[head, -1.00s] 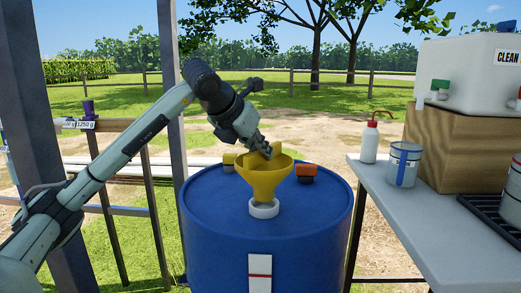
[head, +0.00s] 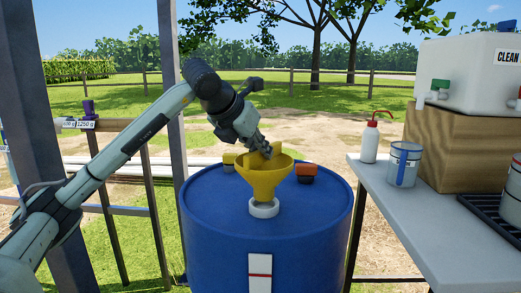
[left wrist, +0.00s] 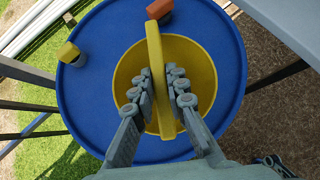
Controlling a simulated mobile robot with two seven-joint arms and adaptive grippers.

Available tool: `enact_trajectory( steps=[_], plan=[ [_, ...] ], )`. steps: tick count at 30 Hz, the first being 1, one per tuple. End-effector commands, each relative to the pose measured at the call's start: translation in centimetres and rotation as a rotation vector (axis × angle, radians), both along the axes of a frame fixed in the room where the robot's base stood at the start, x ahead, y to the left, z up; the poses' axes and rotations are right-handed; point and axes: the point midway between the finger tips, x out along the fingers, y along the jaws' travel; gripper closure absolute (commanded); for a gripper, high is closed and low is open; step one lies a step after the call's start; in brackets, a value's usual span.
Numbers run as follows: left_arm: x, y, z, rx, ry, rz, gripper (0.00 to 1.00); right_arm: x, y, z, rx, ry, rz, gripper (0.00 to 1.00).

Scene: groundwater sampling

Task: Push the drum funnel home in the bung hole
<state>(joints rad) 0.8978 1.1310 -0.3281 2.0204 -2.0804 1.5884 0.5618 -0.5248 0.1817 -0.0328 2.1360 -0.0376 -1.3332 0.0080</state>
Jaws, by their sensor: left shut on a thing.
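The yellow drum funnel (head: 262,183) stands upright on top of the blue drum (head: 268,235), its lower end at the white bung collar (head: 264,209). How deep its spout sits inside the collar is hidden. My left gripper (head: 268,148) reaches down over the funnel's mouth. In the left wrist view the gripper (left wrist: 162,95) has its fingers on both sides of a yellow upright plate (left wrist: 157,70) that crosses the funnel's bowl (left wrist: 200,70), and it is shut on that plate.
An orange-brown cap (head: 306,173) and a yellow cap (head: 229,162) stand on the drum top near the funnel. At right a grey table (head: 420,215) holds a wash bottle (head: 370,142), a beaker (head: 403,165) and a container (head: 470,68). A post (head: 172,90) stands left.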

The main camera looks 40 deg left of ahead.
Motion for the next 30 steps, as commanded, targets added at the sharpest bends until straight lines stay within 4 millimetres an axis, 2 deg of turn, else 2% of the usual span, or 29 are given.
enact_trajectory(
  steps=[14,30],
  plan=[
    [0.0,0.0,0.0,0.0,-0.002,0.0,1.0,-0.1,0.1,-0.1,0.002,0.001,0.001,0.6],
    [0.0,0.0,-1.3,-0.001,-0.003,-0.001,1.0,0.0,0.0,-1.3,0.001,0.0,0.0,0.6]
  ],
)
